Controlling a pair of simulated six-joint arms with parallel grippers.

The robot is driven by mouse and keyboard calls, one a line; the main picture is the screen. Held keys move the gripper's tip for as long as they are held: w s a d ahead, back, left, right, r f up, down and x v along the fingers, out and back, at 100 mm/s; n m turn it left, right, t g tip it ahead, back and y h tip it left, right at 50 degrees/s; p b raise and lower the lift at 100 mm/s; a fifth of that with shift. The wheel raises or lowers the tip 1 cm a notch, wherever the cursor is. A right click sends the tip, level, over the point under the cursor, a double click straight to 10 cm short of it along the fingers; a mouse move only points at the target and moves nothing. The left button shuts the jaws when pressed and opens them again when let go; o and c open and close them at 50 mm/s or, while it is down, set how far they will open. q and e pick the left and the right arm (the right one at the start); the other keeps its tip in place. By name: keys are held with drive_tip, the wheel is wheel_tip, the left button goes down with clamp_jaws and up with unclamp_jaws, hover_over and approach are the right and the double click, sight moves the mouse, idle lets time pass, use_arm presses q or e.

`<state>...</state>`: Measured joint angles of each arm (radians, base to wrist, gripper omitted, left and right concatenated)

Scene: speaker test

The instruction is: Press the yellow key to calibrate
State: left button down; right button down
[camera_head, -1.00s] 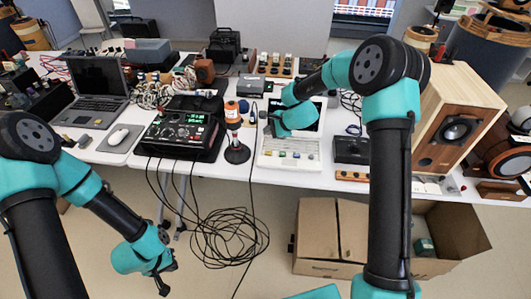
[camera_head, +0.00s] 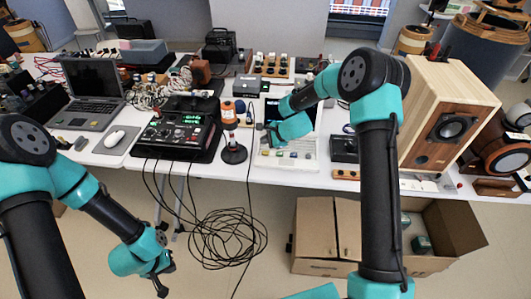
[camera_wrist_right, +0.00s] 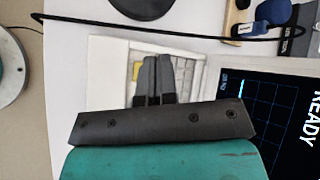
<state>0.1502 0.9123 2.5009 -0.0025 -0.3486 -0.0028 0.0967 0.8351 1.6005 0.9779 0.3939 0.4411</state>
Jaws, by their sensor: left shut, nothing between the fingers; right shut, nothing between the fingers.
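A white device with keys (camera_head: 310,162) stands on the table. It also shows in the right wrist view, where a yellow key (camera_wrist_right: 137,71) is visible just left of my right fingers. My right gripper (camera_wrist_right: 158,58) is shut and empty over the device's pale keys. In the head view, my right gripper (camera_head: 272,137) is over the left part of the device; whether it touches is unclear. The device's screen (camera_wrist_right: 270,105) reads "READY". My left gripper (camera_head: 163,282) is shut and empty, low in front of the table.
A black instrument with green digits (camera_head: 180,130) and a round-based stand (camera_head: 234,153) are left of the device. A black box (camera_head: 344,148) and a wooden speaker (camera_head: 440,125) are right of it. A black cable crosses the wrist view. An open cardboard box (camera_head: 315,235) is on the floor.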

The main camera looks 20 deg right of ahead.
sight(266, 153)
drive_tip(key=shift+f, duration=1.75)
drive_tip(key=shift+f, duration=0.1)
idle(0.6)
drive_tip(key=shift+f, duration=0.3)
drive_tip(key=shift+f, duration=0.45)
idle(0.9)
idle(0.3)
drive_tip(key=shift+r, duration=0.9)
drive_tip(key=shift+r, duration=2.5)
